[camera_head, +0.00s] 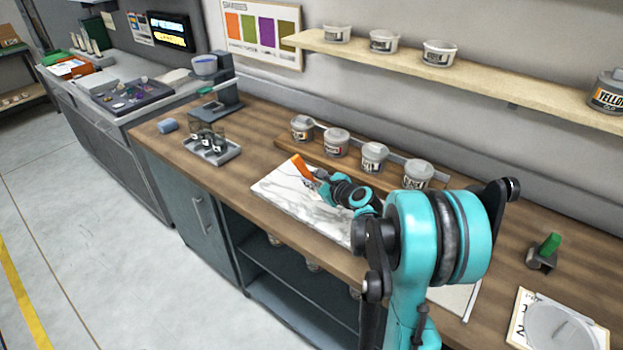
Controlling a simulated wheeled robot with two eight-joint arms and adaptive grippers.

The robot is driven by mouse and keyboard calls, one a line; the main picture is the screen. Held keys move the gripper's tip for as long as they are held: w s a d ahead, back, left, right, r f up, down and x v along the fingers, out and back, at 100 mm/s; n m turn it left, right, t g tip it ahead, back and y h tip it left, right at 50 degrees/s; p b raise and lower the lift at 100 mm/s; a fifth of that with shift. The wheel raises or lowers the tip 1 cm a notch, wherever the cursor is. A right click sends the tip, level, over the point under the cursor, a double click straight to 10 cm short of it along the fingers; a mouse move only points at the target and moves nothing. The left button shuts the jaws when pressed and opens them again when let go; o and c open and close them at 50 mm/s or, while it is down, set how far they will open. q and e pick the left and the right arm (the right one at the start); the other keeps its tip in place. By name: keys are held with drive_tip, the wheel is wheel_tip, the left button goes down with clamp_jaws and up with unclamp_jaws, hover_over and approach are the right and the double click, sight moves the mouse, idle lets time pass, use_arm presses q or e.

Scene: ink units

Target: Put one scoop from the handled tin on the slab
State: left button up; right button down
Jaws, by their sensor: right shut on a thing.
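A white marble-patterned slab (283,192) lies on the wooden counter, partly hidden behind my right arm. My right gripper (319,177) is over the slab, shut on an orange tool (302,167) like a spatula or scoop. The tool's orange part sticks out up and left of the fingers. Whether it touches the slab I cannot tell. Behind the slab, lidded grey tins stand in a row on a wooden riser: a far left tin (302,128), then others (336,142) (374,156) (418,174). No handle shows clearly on any of them. My left gripper is out of view.
A grey tray (228,156) with small dark-capped jars stands left of the slab, beside a scale-like device (218,101). A green-topped holder (543,252) stands at right.

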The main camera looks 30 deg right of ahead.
drive_tip(key=shift+r+p, duration=1.95)
drive_tip(key=shift+r, duration=0.6)
drive_tip(key=shift+f, duration=0.1)
